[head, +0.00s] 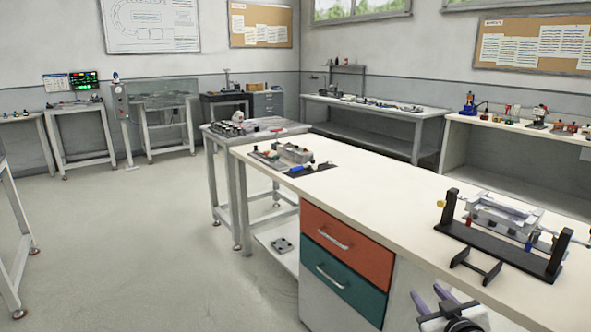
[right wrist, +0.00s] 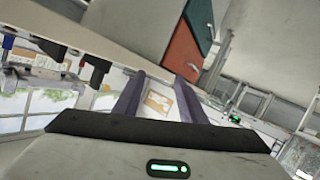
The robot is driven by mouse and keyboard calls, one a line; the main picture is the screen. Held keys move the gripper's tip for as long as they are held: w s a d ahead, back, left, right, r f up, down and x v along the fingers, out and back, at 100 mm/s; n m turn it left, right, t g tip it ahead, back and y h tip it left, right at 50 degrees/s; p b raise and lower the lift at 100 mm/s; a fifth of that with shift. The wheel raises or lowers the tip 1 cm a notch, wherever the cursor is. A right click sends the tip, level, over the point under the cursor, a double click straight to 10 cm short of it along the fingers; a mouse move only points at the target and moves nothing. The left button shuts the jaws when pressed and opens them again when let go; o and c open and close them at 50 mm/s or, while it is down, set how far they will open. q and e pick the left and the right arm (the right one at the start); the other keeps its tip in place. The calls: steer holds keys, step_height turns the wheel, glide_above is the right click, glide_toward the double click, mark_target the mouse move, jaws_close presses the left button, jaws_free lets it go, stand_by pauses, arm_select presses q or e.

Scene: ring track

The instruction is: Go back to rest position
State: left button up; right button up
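My right gripper (head: 427,291) is at the bottom right of the head view, in front of the long bench (head: 385,195) and low beside its front side. Its two purple fingers stand apart with nothing between them. In the right wrist view the same fingers (right wrist: 160,76) are spread and empty, and the room behind them appears tilted. My left gripper is in neither view.
A black stand with a grey metal block (head: 503,214) sits on the bench near my right gripper. Red (head: 345,243) and teal (head: 343,283) drawers are below the bench top. A small fixture (head: 290,153) is farther back. The floor (head: 130,240) at left is open.

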steer(key=s+a+f+g+y, duration=0.1)
steer(key=s+a+f+g, duration=0.1)
steer(key=s+a+f, duration=0.5)
steer(key=s+a+f+g+y, duration=0.1)
steer(key=s+a+f, duration=0.2)
steer(key=s+f, duration=0.7)
steer(key=s+a+f+g, duration=0.1)
steer(key=s+a, duration=0.2)
steer(key=s, duration=0.7)
steer(key=s+a+f+g+y, duration=0.1)
steer(key=s+a, duration=0.2)
steer(key=s, duration=0.6)
steer(key=shift+s+f+m+g, duration=0.3)
steer(key=shift+s+g, duration=0.1)
